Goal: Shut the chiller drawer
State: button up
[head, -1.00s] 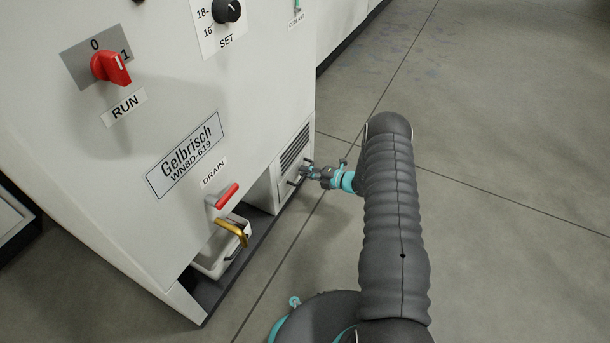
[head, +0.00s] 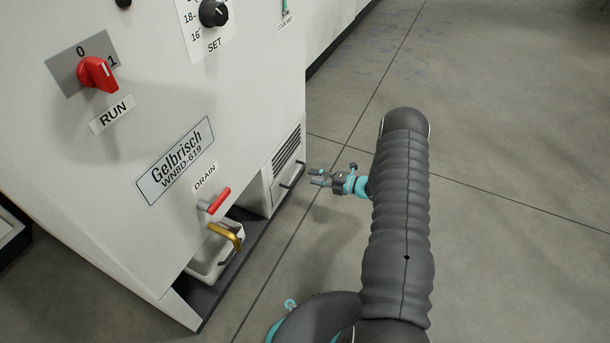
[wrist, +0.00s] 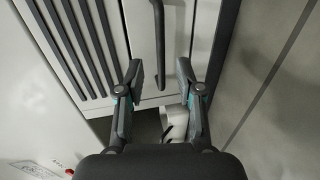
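The chiller drawer (head: 281,193) is the plain pale panel with a dark bar handle (head: 293,182), low on the chiller's right end below a slatted vent. Its front looks level or nearly level with the vent panel; a small gap cannot be ruled out. My gripper (head: 315,177) is just right of the handle in the head view, apart from it. In the wrist view my gripper (wrist: 160,75) has its fingers spread, with nothing between the tips. The handle (wrist: 159,45) shows beyond them, and the drawer front (wrist: 142,45) fills the upper middle.
The chiller (head: 100,170) carries a red RUN switch (head: 97,73), a SET knob (head: 214,13) and a red drain lever (head: 218,201). A brass spout (head: 228,235) is over a white bucket (head: 208,262) in the recess left of the drawer. Open floor (head: 510,150) lies to the right.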

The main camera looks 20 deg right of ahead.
jog(key=shift+v, duration=2.3)
